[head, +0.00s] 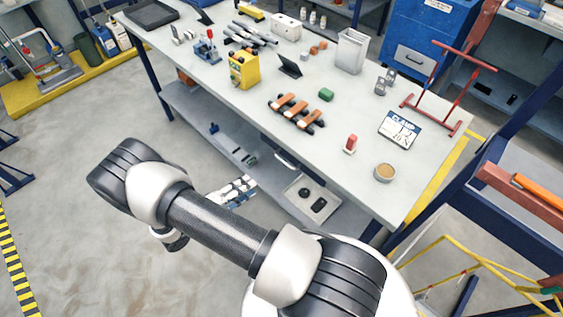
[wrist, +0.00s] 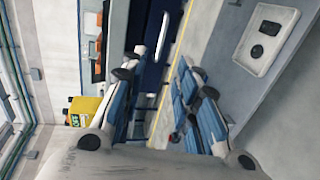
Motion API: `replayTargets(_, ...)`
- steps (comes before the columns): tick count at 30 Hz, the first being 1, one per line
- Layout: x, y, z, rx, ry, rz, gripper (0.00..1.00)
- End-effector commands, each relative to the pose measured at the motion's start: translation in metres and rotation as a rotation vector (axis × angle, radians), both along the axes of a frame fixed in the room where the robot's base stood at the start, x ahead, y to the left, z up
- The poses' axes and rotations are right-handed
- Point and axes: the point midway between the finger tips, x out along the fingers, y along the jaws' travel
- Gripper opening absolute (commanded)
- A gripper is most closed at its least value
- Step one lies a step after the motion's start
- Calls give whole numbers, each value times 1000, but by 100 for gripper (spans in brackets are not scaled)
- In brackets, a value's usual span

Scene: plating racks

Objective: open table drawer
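The work table (head: 240,108) stands in the head view with a pale top and dark blue legs. A dark blue drawer front (wrist: 146,28) shows under the tabletop edge in the wrist view, with a pale handle (wrist: 163,35) along it. In the head view, the handle (head: 285,158) shows only as a small pale piece under the table edge. My gripper (head: 236,190) is beside the table, below tabletop height. In the wrist view, its blue-grey fingers (wrist: 159,66) are apart and empty, with the drawer front beyond the gap. Contact with the handle is not visible.
The lower shelf (head: 197,115) holds a pale tray (head: 300,212) with dark parts. On the tabletop are a yellow box (head: 244,70), orange-brown blocks on a rack (head: 297,108), a sign (head: 399,130) and a round cup (head: 385,173).

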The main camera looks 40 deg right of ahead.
Motion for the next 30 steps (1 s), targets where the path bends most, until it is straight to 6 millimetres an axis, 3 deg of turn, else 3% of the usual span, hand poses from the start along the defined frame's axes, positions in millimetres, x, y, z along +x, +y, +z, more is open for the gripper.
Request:
replayTargets(8,1,-25,-13,-11,-3,12,29)
replayTargets(21,7,-118,-33,-9,-3,8,29)
replayTargets(30,11,-162,-42,-9,-3,12,29)
